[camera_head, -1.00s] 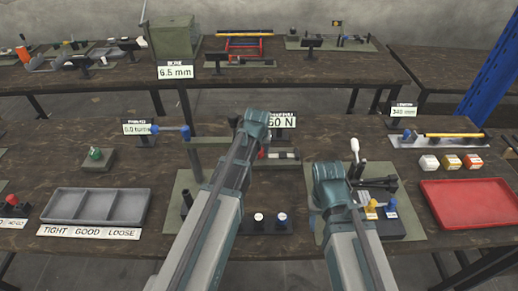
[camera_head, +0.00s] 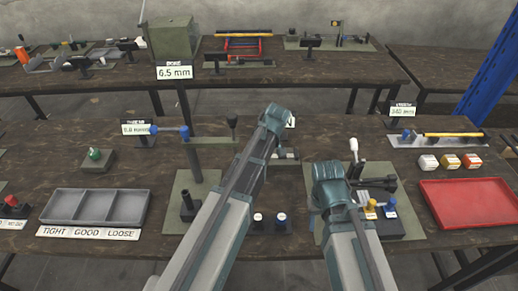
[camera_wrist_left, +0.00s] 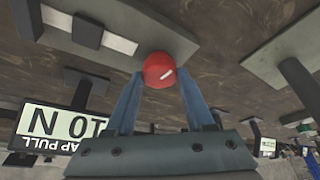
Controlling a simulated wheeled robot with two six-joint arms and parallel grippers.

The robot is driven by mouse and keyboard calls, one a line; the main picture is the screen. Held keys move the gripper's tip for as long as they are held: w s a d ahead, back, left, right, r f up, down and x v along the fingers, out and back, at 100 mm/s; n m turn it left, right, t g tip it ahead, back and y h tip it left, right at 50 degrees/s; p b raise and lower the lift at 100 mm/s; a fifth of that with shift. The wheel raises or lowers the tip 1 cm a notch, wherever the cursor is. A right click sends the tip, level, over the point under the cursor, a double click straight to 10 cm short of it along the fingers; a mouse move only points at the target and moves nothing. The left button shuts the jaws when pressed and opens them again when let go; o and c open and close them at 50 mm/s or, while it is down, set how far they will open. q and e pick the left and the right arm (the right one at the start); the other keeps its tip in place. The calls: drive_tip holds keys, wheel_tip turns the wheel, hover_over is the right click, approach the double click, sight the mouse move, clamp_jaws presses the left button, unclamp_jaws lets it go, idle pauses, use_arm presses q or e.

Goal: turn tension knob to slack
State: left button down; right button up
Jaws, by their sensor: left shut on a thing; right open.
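The tension knob, a red round knob (camera_wrist_left: 160,70) with a white line on it, sits between the blue fingers of my left gripper (camera_wrist_left: 160,84) in the left wrist view. The fingers are shut on it. The white line is slanted. In the head view my left arm hides the knob and the left fingers. An upside-down "PULL" sign (camera_wrist_left: 58,122) in newtons shows in the left wrist view; its digits are hard to read. My right gripper (camera_head: 388,184) is open beside the right-hand press, above its base plate.
A grey three-part tray (camera_head: 96,222) labelled TIGHT, GOOD, LOOSE lies at the left. A red tray (camera_head: 470,203) and several small coloured blocks are at the right. A post with a crossarm (camera_head: 205,142) stands left of my left arm. A green knob (camera_head: 95,154) sits on a block.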

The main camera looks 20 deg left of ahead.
use_arm(q)
drive_tip(key=shift+n, duration=0.8)
drive_tip(key=shift+g, duration=0.4)
drive_tip(key=shift+c, duration=1.4)
unclamp_jaws()
drive_tip(key=shift+r, duration=0.1)
use_arm(e)
drive_tip(key=shift+r, duration=0.15)
use_arm(q)
drive_tip(key=p+v, duration=1.2)
drive_tip(key=v, duration=0.1)
drive_tip(key=shift+d+r+p, duration=0.15)
drive_tip(key=shift+d+p, duration=0.2)
drive_tip(key=shift+p, duration=0.05)
use_arm(e)
wheel_tip(320, 180, up, 12)
drive_tip(key=shift+r, duration=0.25)
use_arm(q)
drive_tip(key=shift+s, duration=0.1)
